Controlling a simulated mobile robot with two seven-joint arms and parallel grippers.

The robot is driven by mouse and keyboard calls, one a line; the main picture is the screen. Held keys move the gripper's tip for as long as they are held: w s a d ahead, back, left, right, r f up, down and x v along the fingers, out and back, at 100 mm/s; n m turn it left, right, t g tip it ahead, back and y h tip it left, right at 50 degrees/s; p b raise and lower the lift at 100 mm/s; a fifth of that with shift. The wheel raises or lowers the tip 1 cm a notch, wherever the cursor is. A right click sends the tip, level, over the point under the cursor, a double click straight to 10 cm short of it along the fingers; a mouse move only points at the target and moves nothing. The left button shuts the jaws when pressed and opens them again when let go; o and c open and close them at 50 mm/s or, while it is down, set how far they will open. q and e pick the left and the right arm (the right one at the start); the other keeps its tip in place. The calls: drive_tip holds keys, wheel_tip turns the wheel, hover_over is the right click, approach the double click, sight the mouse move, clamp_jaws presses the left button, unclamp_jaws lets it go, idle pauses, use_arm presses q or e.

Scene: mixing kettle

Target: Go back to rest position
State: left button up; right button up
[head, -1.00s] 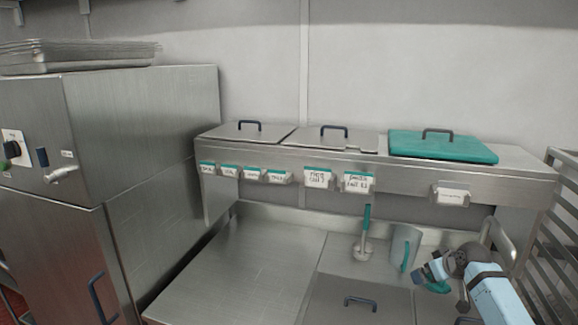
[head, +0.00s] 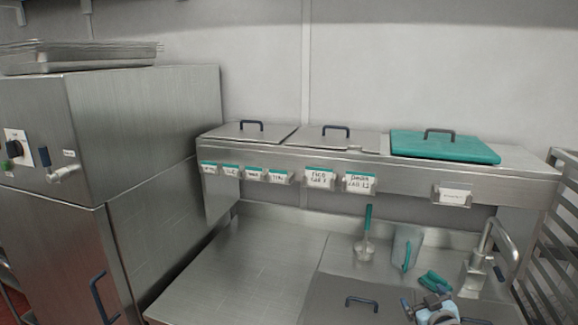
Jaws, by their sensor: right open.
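My right gripper (head: 422,304) is low at the bottom right of the head view, over the front part of the steel counter (head: 243,262). It is open, and I see nothing between its fingers. A teal-handled ladle or masher (head: 366,247) stands upright towards the back of the counter. A grey jug with a teal handle (head: 407,246) stands right of it. A small teal item (head: 435,281) lies just beyond my gripper, apart from it as far as I can tell. My left gripper is out of view.
A steel faucet-like fitting (head: 478,262) rises on the right, near a rack (head: 562,235). A shelf with labelled holders (head: 320,178) and a teal lid (head: 443,146) runs behind. The counter's left part is clear.

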drive_tip(key=s+a+f+g, duration=0.1)
drive_tip(key=s+a+f, duration=0.2)
drive_tip(key=s+f, duration=0.15)
drive_tip(key=s+a+f+y, duration=0.1)
drive_tip(key=s+a+f, duration=0.15)
drive_tip(key=s, duration=0.35)
drive_tip(key=s+a+f+g, duration=0.1)
drive_tip(key=s+a+f, duration=0.1)
drive_tip(key=s+f, duration=0.3)
drive_tip(key=s+a+f+g+y, duration=0.1)
drive_tip(key=s+a, duration=0.3)
drive_tip(key=s, duration=0.7)
drive_tip(key=s+a+f+m+g, duration=0.1)
drive_tip(key=s+a, duration=0.3)
drive_tip(key=s, duration=0.7)
drive_tip(key=shift+s+f+g+y, duration=0.3)
drive_tip(key=shift+s+f+y, duration=0.1)
drive_tip(key=shift+f, duration=0.4)
